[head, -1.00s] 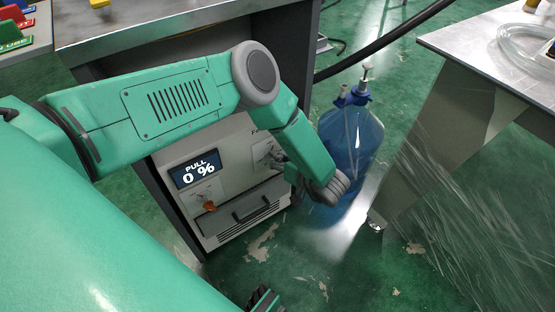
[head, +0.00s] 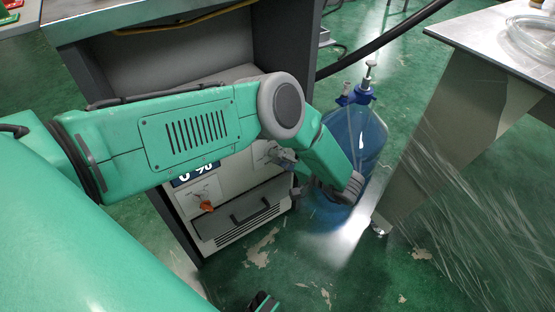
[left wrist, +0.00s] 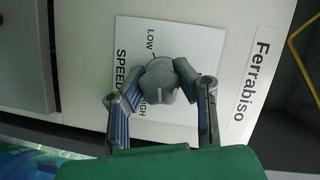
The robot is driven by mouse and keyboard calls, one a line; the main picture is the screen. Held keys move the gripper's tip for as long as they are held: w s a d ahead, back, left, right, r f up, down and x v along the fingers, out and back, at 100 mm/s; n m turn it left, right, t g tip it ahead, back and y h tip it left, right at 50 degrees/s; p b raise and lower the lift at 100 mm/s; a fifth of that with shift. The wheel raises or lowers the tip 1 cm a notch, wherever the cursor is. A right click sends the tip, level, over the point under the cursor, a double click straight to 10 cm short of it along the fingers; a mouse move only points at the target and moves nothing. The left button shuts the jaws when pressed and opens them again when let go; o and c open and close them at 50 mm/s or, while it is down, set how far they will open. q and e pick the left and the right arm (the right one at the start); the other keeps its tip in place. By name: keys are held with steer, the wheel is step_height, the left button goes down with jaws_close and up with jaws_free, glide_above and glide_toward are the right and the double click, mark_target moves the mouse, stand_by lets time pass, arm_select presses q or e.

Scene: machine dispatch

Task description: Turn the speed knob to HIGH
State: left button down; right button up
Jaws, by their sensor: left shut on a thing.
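The grey speed knob (left wrist: 160,88) is on a white panel (left wrist: 130,35) marked SPEED, LOW and HIGH in the left wrist view. A light mark on the knob lies on its side nearer the partly covered word HIGH. My left gripper (left wrist: 152,84) is shut on the knob, with a finger on either side. In the head view my left gripper (head: 284,158) is at the machine's upper right front, partly behind my forearm, and the knob is not clearly visible. A dark part at the bottom edge (head: 263,302) may be my right gripper; its jaws cannot be made out.
The machine (head: 230,215) stands under a metal bench (head: 110,15). It has a partly covered display (head: 195,174), an orange knob (head: 206,206) and a drawer handle (head: 250,208). A blue water bottle (head: 365,140) stands right beside my forearm. Another metal table (head: 500,55) is at right.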

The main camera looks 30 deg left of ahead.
arm_select(q)
steer(key=m, duration=0.2)
steer(key=m+y, duration=0.1)
steer(key=m, duration=0.1)
steer(key=shift+w+d+y, duration=0.15)
steer(key=shift+w+y, duration=0.05)
steer(key=shift+y, duration=0.1)
steer(key=shift+m+y, duration=0.6)
steer(key=shift+m, duration=1.1)
steer(key=shift+s+f, duration=0.1)
steer(key=c, duration=1.2)
jaws_free()
steer(key=shift+d+m, duration=0.1)
steer(key=shift+m, duration=0.2)
steer(key=shift+o, duration=0.2)
